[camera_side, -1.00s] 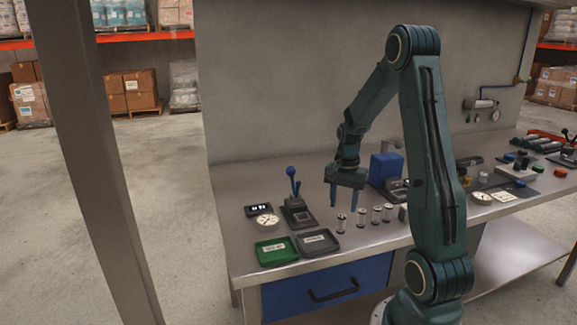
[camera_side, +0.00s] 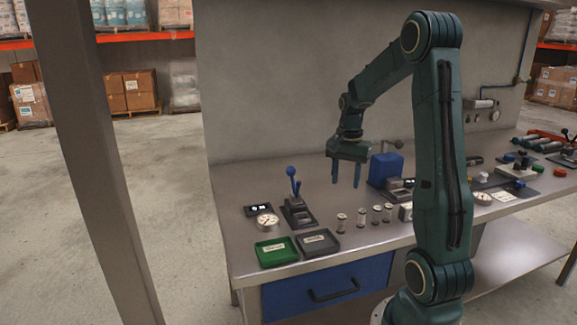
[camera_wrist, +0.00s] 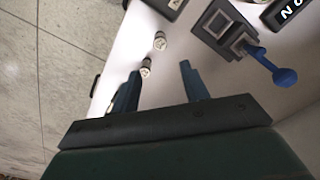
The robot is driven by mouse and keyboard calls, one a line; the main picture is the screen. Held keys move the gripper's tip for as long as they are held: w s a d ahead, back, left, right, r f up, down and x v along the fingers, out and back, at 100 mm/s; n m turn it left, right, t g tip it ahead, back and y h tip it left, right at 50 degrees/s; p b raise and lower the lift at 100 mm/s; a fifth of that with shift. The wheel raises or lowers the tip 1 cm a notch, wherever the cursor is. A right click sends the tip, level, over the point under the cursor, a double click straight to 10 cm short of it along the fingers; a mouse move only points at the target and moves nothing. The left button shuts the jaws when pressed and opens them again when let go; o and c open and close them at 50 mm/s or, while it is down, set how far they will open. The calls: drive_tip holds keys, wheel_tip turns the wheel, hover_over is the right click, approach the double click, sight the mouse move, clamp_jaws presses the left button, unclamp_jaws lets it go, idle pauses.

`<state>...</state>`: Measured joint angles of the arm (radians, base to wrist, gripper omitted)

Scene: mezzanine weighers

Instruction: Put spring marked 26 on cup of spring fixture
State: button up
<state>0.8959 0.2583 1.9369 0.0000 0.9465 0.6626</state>
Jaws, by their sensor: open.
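Several small pale cylinders that look like the springs stand in a row near the table's front: the leftmost (camera_side: 341,222), a second (camera_side: 361,217), a third (camera_side: 376,214) and one more (camera_side: 387,212). Two show in the wrist view, one farther (camera_wrist: 160,40) and one nearer (camera_wrist: 146,68). I cannot read the number 26 on any. A dark device with a blue lever (camera_side: 297,211), also in the wrist view (camera_wrist: 236,38), stands left of them; I cannot tell whether it is the spring fixture. My gripper (camera_side: 346,182) is open and empty, raised above the table; its fingers show in the wrist view (camera_wrist: 160,75).
A green tray (camera_side: 277,261) and a dark grey tray (camera_side: 333,251) lie at the front left. A round dial (camera_side: 267,220) and a small display (camera_side: 258,210) are beside the lever device. A blue block device (camera_side: 387,165) stands behind the row.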

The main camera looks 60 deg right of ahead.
drive_tip(key=shift+a, duration=0.1)
drive_tip(key=w+a+r+n+t+h, duration=0.1)
drive_tip(key=a+r+n, duration=0.15)
drive_tip(key=a, duration=0.25)
drive_tip(key=w+a+r+n, duration=0.1)
drive_tip(key=a+r+n, duration=0.15)
drive_tip(key=a, duration=0.25)
drive_tip(key=s+a+r+n+t, duration=0.1)
drive_tip(key=s+a+n, duration=0.2)
drive_tip(key=a, duration=0.3)
drive_tip(key=s+a+r+n+t, duration=0.2)
drive_tip(key=a+n, duration=0.3)
drive_tip(key=a, duration=0.2)
drive_tip(key=s+a+r+n+t+y, duration=0.1)
drive_tip(key=s+a+n, duration=0.2)
drive_tip(key=a, duration=0.4)
drive_tip(key=shift+s+a+r+n+t, duration=0.25)
drive_tip(key=shift+s+r+n+t, duration=0.1)
drive_tip(key=shift+n, duration=0.55)
drive_tip(key=shift+o, duration=0.4)
